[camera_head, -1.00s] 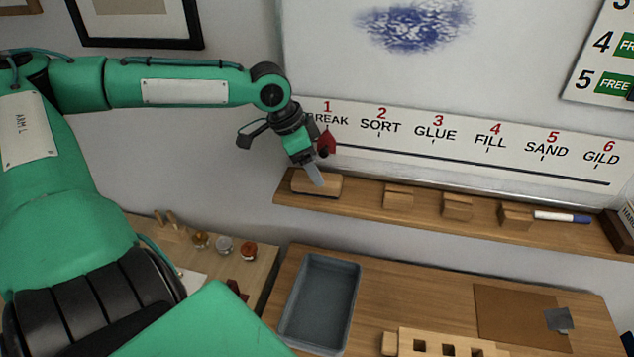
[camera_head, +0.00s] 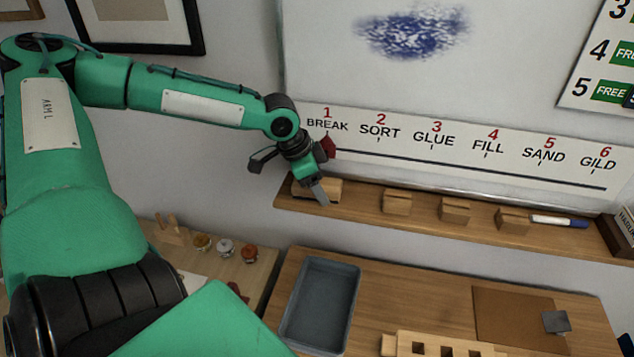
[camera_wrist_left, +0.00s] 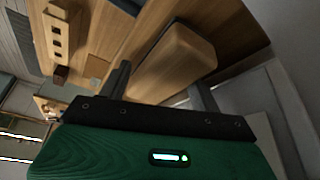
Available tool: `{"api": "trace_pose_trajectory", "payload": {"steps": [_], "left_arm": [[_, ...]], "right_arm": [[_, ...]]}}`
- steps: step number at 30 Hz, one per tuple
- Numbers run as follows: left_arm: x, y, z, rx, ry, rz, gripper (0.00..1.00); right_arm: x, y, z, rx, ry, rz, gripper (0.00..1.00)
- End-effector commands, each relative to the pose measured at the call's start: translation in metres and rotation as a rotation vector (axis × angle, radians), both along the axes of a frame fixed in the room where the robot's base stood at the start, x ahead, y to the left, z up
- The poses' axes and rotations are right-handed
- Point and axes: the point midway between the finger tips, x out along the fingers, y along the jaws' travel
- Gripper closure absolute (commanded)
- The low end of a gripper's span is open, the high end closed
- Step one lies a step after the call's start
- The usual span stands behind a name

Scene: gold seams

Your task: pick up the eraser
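The eraser appears to be the wooden block (camera_head: 331,187) at the left end of the wall ledge, partly hidden behind my left gripper. In the left wrist view the block (camera_wrist_left: 178,62) lies lengthwise just ahead of the fingers, with its near end toward the gap between them. My left gripper (camera_head: 320,192) is at the block in the head view, pointing down. In the left wrist view its two fingers (camera_wrist_left: 160,88) are spread apart. Whether either finger touches the block cannot be told. My right gripper is not in view.
The ledge (camera_head: 425,215) also carries several smaller wooden blocks (camera_head: 397,202) and a marker (camera_head: 558,221). Behind it is the whiteboard (camera_head: 500,60), with a small red thing (camera_head: 329,147) near the gripper. Below are a grey tray (camera_head: 320,302) and several small jars (camera_head: 225,247).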

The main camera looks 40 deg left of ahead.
Motion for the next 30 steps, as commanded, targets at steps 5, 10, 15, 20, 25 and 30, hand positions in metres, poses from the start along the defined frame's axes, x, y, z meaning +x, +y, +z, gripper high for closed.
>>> {"api": "trace_pose_trajectory", "payload": {"steps": [5,10,15,20,25,30], "left_arm": [[0.000,0.000,0.000,0.000,0.000,0.000,0.72],[0.000,0.000,0.000,0.000,0.000,0.000,0.79],[0.000,0.000,0.000,0.000,0.000,0.000,0.79],[0.000,0.000,0.003,0.000,-0.001,0.001,0.79],[0.001,0.000,0.012,-0.001,-0.003,0.002,0.79],[-0.004,0.005,0.017,-0.001,-0.003,0.006,0.79]], "right_arm": [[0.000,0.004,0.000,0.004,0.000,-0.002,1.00],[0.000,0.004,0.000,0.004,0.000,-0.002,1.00],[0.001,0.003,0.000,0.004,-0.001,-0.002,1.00],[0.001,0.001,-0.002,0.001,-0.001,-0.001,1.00],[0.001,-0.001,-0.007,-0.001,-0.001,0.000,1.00],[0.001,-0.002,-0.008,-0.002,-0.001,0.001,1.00]]}}
